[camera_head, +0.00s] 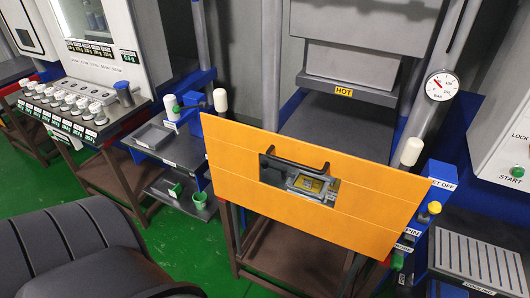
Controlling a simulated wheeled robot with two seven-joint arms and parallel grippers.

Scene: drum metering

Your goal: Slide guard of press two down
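The orange guard (350,222) is a wide flat panel across the front of a press in the middle of the view. A dark bar handle (296,163) sits on it above a cut-out window. Through the window I see a grey metal piece with a yellow centre (308,184). A grey block labelled HOT (343,92) shows behind and above the guard's top edge. White capped posts stand near its two upper corners, at left (220,101) and right (411,151). No press number is readable. Neither of my grippers is in view.
A white dispenser with several small cups (68,100) stands at left. A dial gauge (441,85) and slotted tray (478,260) are at right.

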